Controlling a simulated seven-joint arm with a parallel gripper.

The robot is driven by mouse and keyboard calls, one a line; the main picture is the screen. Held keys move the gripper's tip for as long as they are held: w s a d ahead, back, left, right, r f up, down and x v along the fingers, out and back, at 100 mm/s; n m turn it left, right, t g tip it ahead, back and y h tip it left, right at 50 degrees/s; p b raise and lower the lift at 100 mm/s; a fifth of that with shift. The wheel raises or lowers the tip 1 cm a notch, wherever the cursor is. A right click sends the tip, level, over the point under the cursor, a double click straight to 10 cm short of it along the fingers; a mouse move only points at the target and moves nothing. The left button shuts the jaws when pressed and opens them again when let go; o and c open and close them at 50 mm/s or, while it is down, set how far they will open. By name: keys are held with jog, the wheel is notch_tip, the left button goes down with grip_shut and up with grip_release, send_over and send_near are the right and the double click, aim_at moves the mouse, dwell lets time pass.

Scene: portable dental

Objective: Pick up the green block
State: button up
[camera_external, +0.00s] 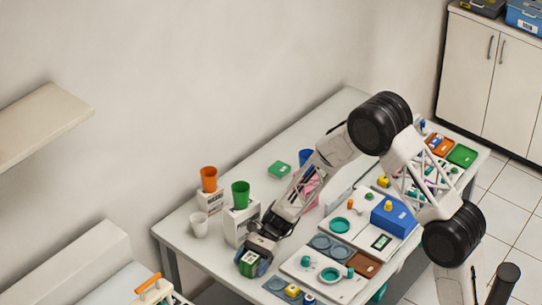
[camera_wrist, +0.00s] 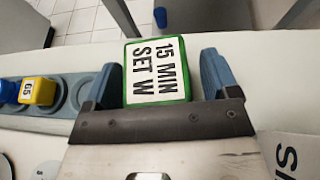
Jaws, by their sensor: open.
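The green block (camera_wrist: 157,72), green-edged with a white face reading "15 MIN SET W", sits between the two blue fingers of my gripper (camera_wrist: 160,76) in the wrist view. My gripper is open, with a visible gap between the block and the right finger; the left finger is very close to the block, and I cannot tell if it touches. In the external view the green block (camera_external: 249,263) is at the near left end of the table, at the tip of my gripper (camera_external: 254,256). The gripper hides part of the block there.
A green cup (camera_external: 240,194) on a white box (camera_external: 236,222), an orange cup (camera_external: 209,179) and a white cup (camera_external: 199,223) stand behind my gripper. A yellow block (camera_wrist: 38,91) sits in a grey-blue holder (camera_wrist: 62,98) to the left. The table edge (camera_external: 205,266) is close.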

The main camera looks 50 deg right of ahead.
aim_at(250, 257)
jog(key=c, duration=1)
jog(key=shift+r, duration=0.15)
jog(key=shift+c, duration=0.2)
notch_tip(250, 257, up, 18)
dwell(0.8)
